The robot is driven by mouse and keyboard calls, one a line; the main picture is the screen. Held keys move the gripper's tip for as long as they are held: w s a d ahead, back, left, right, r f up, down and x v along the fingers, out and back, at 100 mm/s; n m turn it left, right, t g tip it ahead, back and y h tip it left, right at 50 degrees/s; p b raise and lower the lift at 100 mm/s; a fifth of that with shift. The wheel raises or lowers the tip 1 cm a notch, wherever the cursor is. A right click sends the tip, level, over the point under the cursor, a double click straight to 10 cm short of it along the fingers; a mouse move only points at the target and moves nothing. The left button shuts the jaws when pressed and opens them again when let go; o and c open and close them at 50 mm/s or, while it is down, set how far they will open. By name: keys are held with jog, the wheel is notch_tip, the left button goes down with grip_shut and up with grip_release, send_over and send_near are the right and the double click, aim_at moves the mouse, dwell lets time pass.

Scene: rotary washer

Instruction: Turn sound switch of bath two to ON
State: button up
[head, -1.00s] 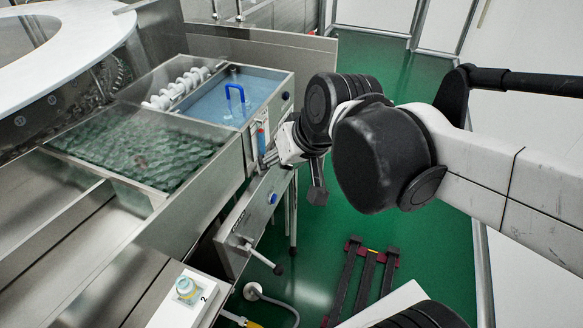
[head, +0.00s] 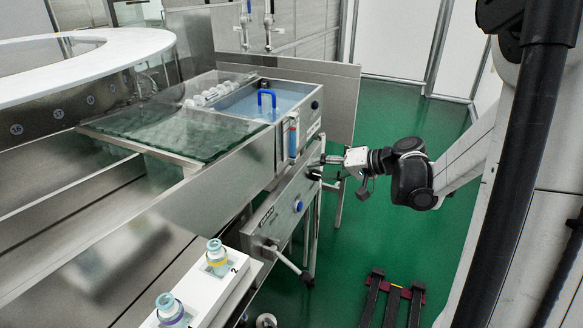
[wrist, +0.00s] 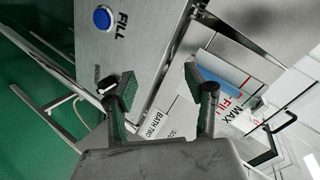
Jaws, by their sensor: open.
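My gripper (head: 318,168) is at the steel front of the bath, below its right end in the head view. In the wrist view my gripper (wrist: 160,88) has its two fingers apart with nothing between them. The label "BATH TWO" (wrist: 155,123) shows between the fingers, with a partly hidden label (wrist: 183,131) beside it. The bath (head: 255,101) holds blue liquid and a blue handle (head: 266,97).
A blue FILL button (wrist: 102,18) is on the front panel, upper left in the wrist view. A level gauge (head: 293,138) is on the bath's front. A lever (head: 290,262) sticks out below. Two bottles stand on a white block (head: 226,283).

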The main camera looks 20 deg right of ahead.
jog(key=w+d+f+t+y+b, duration=0.1)
jog(key=d+f+t+b, duration=0.15)
jog(key=d+f, duration=0.5)
jog(key=t+y+b, duration=0.1)
jog(key=t+b, duration=0.1)
jog(key=b, duration=0.1)
send_near(318, 176)
jog(key=x, duration=0.3)
jog(key=b+x, duration=0.1)
jog(key=x, duration=0.2)
jog(key=d+f+b+x, duration=0.1)
jog(key=x, duration=0.2)
jog(key=shift+w+f, duration=0.1)
jog(key=shift+w, duration=0.35)
jog(key=c, duration=1.1)
jog(key=shift+c, duration=0.2)
